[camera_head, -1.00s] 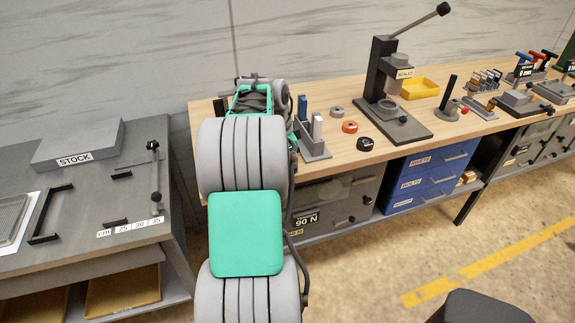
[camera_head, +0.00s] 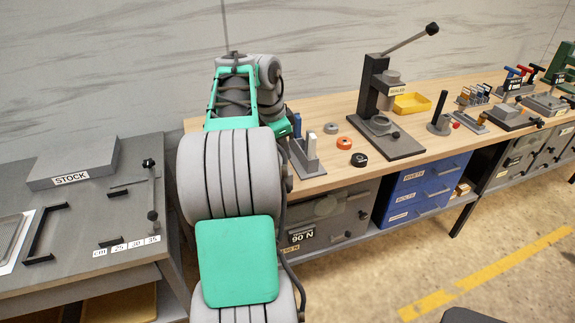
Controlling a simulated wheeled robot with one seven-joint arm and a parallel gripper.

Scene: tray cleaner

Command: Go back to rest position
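My arm, grey with green covers, rises in the middle left of the head view, in front of the left end of the wooden bench (camera_head: 300,185). Its upper links stand in front of the wall. My gripper is not visible; the arm's own links hide that end or it is out of view. I cannot see whether it holds anything.
A grey table (camera_head: 115,215) with a STOCK block (camera_head: 75,163) stands at the left. A lever press (camera_head: 385,110), a yellow bin (camera_head: 412,104), small rings (camera_head: 344,143) and tool stands are on the bench. Blue drawers (camera_head: 424,188) are below. The floor (camera_head: 500,260) at right is clear.

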